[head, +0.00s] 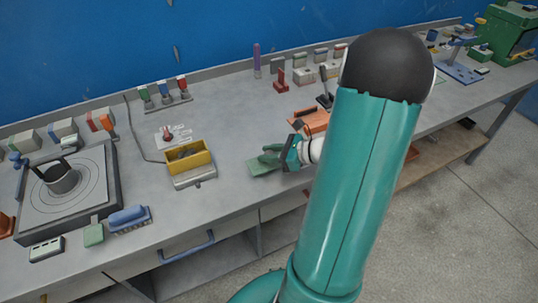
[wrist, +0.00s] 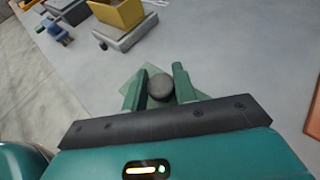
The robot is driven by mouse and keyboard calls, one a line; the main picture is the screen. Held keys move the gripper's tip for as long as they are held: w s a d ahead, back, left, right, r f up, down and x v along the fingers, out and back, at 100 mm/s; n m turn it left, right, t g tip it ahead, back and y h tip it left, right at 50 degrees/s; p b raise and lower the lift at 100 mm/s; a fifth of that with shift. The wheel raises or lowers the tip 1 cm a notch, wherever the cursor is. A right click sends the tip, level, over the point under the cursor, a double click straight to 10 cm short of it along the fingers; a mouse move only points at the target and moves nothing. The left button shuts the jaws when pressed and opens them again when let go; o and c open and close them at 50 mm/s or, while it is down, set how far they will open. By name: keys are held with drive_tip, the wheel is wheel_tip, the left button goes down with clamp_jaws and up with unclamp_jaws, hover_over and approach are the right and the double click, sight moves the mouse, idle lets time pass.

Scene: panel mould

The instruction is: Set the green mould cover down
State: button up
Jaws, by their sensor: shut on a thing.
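The green mould cover (head: 263,167) is a flat green plate at the front middle of the grey bench in the head view. In the wrist view the cover (wrist: 128,72) shows partly, with a round dark grey knob (wrist: 160,87) on top. My gripper (wrist: 158,88) has its two green fingers on either side of the knob, shut on it. In the head view my gripper (head: 272,155) is right over the cover. I cannot tell whether the cover touches the bench. The fingers and palm hide part of it.
A yellow box on a grey base (head: 188,158) stands to the left of the cover. An orange tray (head: 312,121) lies behind and to the right. The bench's front edge is close. Bare bench (head: 222,120) lies behind the cover.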

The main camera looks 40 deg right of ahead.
wheel_tip(320, 180, down, 2)
drive_tip(key=shift+w, duration=0.15)
drive_tip(key=shift+a+f, duration=0.1)
drive_tip(key=shift+f, duration=0.1)
drive_tip(key=shift+f, duration=0.15)
drive_tip(key=o, duration=1)
